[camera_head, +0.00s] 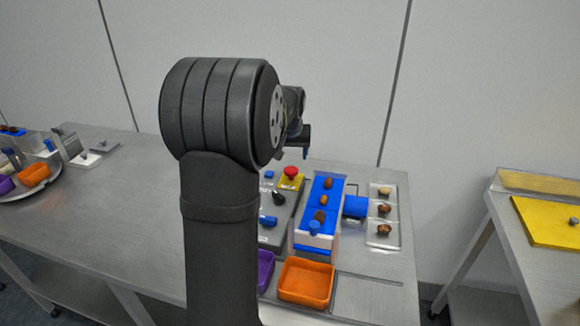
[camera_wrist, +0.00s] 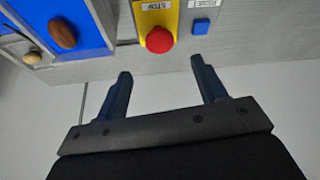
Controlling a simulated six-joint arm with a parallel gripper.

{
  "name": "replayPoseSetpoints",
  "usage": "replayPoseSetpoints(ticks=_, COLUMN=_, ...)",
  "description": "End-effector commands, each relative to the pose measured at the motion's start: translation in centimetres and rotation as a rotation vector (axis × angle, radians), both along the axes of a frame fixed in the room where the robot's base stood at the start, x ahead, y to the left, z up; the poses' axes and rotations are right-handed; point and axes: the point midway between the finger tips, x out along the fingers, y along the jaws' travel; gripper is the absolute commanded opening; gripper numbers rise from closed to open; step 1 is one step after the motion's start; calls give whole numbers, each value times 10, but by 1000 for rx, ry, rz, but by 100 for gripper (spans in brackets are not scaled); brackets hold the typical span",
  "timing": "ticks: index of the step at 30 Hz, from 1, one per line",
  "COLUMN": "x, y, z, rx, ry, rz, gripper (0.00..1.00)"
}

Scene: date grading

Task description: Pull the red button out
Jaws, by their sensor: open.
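The red button (camera_head: 291,172) is a mushroom-shaped stop button on a yellow plate (camera_head: 289,184) at the back of a grey control panel. In the wrist view the red button (camera_wrist: 159,39) shows at the top centre, on the yellow plate (camera_wrist: 150,12) with a STOP label. My gripper (camera_wrist: 160,78) is open and empty, its two dark blue fingers apart. The button lies beyond the fingertips, between their lines, with a gap and no contact visible. In the head view my gripper (camera_head: 304,154) is partly hidden behind my arm, just above and beside the button.
A blue push button (camera_wrist: 201,26) sits beside the yellow plate. A blue conveyor (camera_head: 322,200) with several dates stands right of the panel, and a metal tray (camera_head: 383,247) beyond it. An orange bin (camera_head: 305,281) and a purple bin (camera_head: 265,270) are in front.

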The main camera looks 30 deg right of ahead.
Motion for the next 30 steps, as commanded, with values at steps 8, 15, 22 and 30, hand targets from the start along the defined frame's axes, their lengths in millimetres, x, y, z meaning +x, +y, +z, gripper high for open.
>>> replayPoseSetpoints(ticks=8, x=18, y=-12, z=-53, rx=2, ry=1, rz=0, gripper=65)
replayPoseSetpoints(ticks=15, x=26, y=-17, z=-74, rx=1, ry=-1, rz=0, gripper=65)
replayPoseSetpoints(ticks=22, x=27, y=-18, z=-77, rx=0, ry=-2, rz=0, gripper=65)
replayPoseSetpoints(ticks=30, x=27, y=-18, z=-76, rx=0, ry=-1, rz=0, gripper=33)
